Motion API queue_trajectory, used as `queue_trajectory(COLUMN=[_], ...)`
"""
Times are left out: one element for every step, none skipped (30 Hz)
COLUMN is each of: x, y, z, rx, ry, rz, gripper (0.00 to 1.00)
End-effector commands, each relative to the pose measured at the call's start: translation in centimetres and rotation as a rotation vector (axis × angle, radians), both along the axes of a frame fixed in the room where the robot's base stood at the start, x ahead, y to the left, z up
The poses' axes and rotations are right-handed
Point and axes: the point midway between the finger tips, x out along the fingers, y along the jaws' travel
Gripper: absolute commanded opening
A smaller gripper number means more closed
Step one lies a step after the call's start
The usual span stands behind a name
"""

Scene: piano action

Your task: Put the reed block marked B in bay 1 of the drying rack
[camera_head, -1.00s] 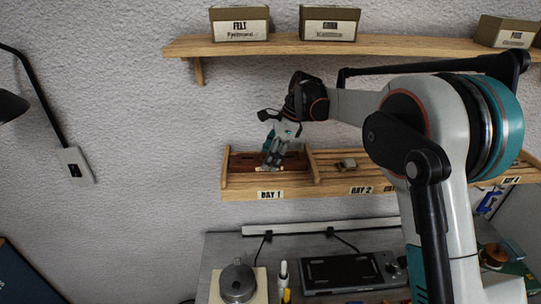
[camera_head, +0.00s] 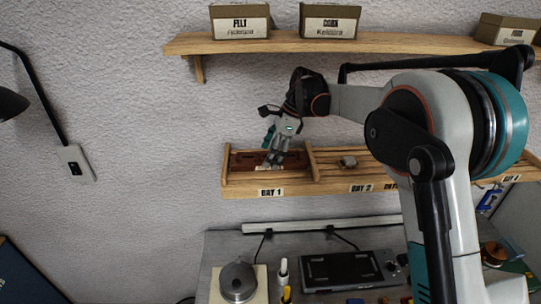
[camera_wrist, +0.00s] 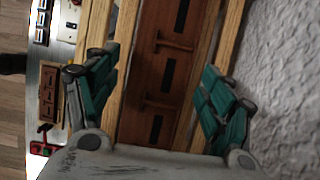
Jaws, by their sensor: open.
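My gripper (camera_head: 271,162) is over bay 1 of the wooden drying rack (camera_head: 350,183), above the "BAY 1" label (camera_head: 270,193). In the wrist view my gripper (camera_wrist: 165,100) is open, with its teal fingers spread wide. Between them lies a reddish-brown wooden piece (camera_wrist: 160,75) with dark slots and cross ribs, set between pale rails. It also shows as a brown strip in bay 1 (camera_head: 295,159). No letter B is readable, so I cannot tell whether this is the reed block or the bay's floor. The fingers partly hide the bay in the head view.
A shelf (camera_head: 390,45) with a felt box (camera_head: 240,22) and others hangs above the rack. The bench below holds a metal pot (camera_head: 238,281) and a black device (camera_head: 342,271).

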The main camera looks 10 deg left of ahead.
Motion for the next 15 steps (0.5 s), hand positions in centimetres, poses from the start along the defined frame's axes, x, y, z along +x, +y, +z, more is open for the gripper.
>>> queue_trajectory(x=[0.1, 0.1, 0.2, 0.3, 0.3, 0.4, 0.6, 0.9, 1.1, 1.2, 1.4, 1.6, 1.8, 2.0, 2.2], y=[-0.4, -0.6, -0.9, -1.1, -1.3, -1.7, -2.3, -3.1, -4.0, -4.6, -5.3, -6.2, -6.8, -7.5, -8.3], z=[0.6, 1.1, 1.8, 2.4, 3.0, 3.8, 4.0, 3.8, 3.8, 3.8, 3.8, 3.8, 3.8, 3.8, 3.8], rx=[0.0, 0.0, 0.0, 0.0, 0.0, 0.0, -0.001, -0.001, 0.0, 0.0, 0.0, 0.0, 0.0, 0.0, 0.0], ry=[0.001, 0.001, 0.001, 0.001, 0.001, 0.001, 0.001, 0.0, 0.001, 0.001, 0.0, 0.0, 0.0, 0.001, 0.001], rz=[-0.002, -0.002, -0.002, -0.002, -0.002, -0.002, -0.003, -0.004, -0.005, -0.005, -0.004, -0.004, -0.005, -0.004, -0.004], gripper=[0.75, 0.75, 0.75, 0.75, 0.75, 0.75, 0.75, 0.75, 0.75, 0.75, 0.75, 0.75, 0.75, 0.75, 0.75])
